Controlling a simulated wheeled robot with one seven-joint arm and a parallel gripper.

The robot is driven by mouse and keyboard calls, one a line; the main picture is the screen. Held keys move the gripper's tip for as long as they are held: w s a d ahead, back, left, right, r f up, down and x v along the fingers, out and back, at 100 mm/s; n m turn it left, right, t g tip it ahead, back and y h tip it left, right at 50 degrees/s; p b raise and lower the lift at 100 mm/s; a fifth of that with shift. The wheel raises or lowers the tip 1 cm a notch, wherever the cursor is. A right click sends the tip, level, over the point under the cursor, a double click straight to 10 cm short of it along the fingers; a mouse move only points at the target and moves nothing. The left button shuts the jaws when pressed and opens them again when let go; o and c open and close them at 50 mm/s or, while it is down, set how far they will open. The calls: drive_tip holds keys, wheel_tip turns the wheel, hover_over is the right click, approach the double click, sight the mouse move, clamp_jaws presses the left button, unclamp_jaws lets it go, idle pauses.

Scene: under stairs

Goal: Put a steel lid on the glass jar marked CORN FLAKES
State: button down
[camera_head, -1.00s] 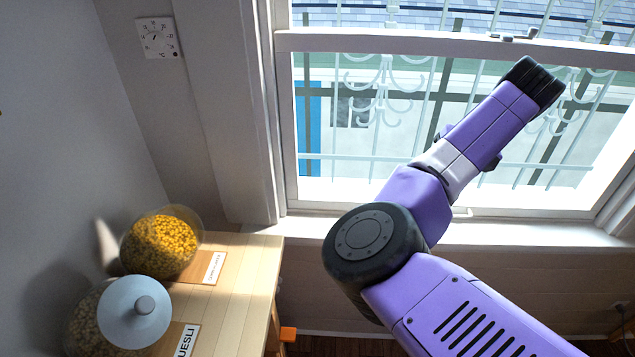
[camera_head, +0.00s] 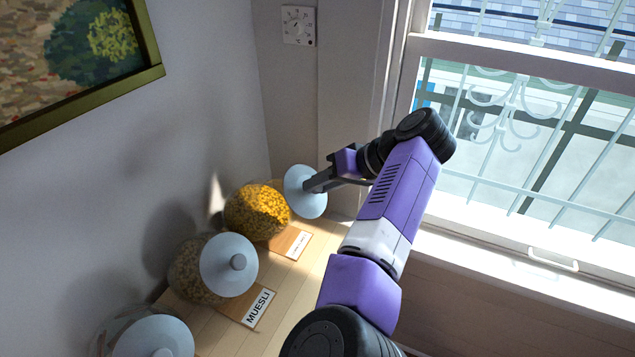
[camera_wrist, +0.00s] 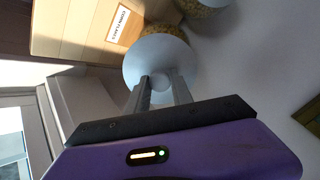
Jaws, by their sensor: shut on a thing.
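The glass jar of yellow corn flakes (camera_head: 257,212) stands on the wooden table, open at the top, with its label card (camera_head: 291,243) in front. In the wrist view the card (camera_wrist: 124,24) reads CORN FLAKES, and the jar (camera_wrist: 164,30) is partly hidden behind the lid. My gripper (camera_head: 312,187) is shut on the knob of a steel lid (camera_head: 304,204), which is tilted and held to the right of the jar. The wrist view shows my gripper's fingers (camera_wrist: 161,88) on the knob of the lid (camera_wrist: 142,62). I cannot tell whether lid and jar touch.
A MUESLI jar (camera_head: 188,272) with its lid (camera_head: 229,264) on stands nearer, and another lidded jar (camera_head: 152,338) is at the bottom left. The wall is close behind the jars. A window (camera_head: 530,130) is at the right. The table (camera_head: 315,268) is clear at its right edge.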

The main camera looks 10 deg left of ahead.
sight(299, 193)
drive_tip(key=shift+s+a+f, duration=0.1)
drive_tip(key=shift+a+f, duration=0.15)
drive_tip(key=shift+a, duration=0.4)
drive_tip(key=b+x, duration=0.3)
drive_tip(key=x, duration=0.1)
drive_tip(key=shift+d+b, duration=0.1)
drive_tip(key=shift+b, duration=0.3)
drive_tip(key=shift+w+a+f, duration=0.2)
drive_tip(key=shift+a+f, duration=0.2)
drive_tip(key=shift+a, duration=0.15)
drive_tip(key=shift+a+f, duration=0.1)
drive_tip(key=shift+f, duration=0.1)
drive_tip(key=shift+b+x, duration=0.55)
drive_tip(key=shift+x, duration=0.3)
idle(0.4)
drive_tip(key=c, duration=1)
unclamp_jaws()
drive_tip(key=shift+c, duration=0.2)
drive_tip(key=shift+o, duration=0.5)
